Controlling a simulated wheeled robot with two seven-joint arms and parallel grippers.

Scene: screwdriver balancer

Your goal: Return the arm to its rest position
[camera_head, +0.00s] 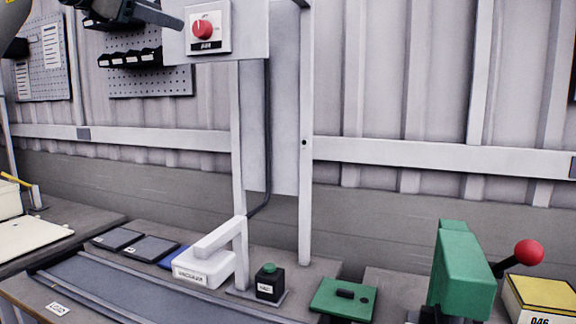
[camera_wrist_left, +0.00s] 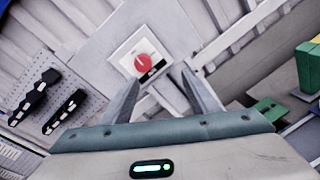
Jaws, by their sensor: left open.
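My left gripper (camera_head: 165,16) is at the top left of the head view, beside a white switch box with a red knob (camera_head: 203,29). In the left wrist view, my left gripper (camera_wrist_left: 160,75) is open, with its two grey fingers spread and nothing between them. The red knob (camera_wrist_left: 142,62) shows beyond and between the fingertips, apart from them as far as I can tell. Only part of the left arm shows in the head view. My right gripper is in neither view.
The switch box is on a grey panel (camera_head: 255,40) held by white posts. Black bins (camera_head: 130,58) hang on a pegboard at left. Below are a white vacuum fixture (camera_head: 205,268), a green-button box (camera_head: 269,282), a green press (camera_head: 462,270) with a red ball handle, and a yellow-topped box (camera_head: 543,292).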

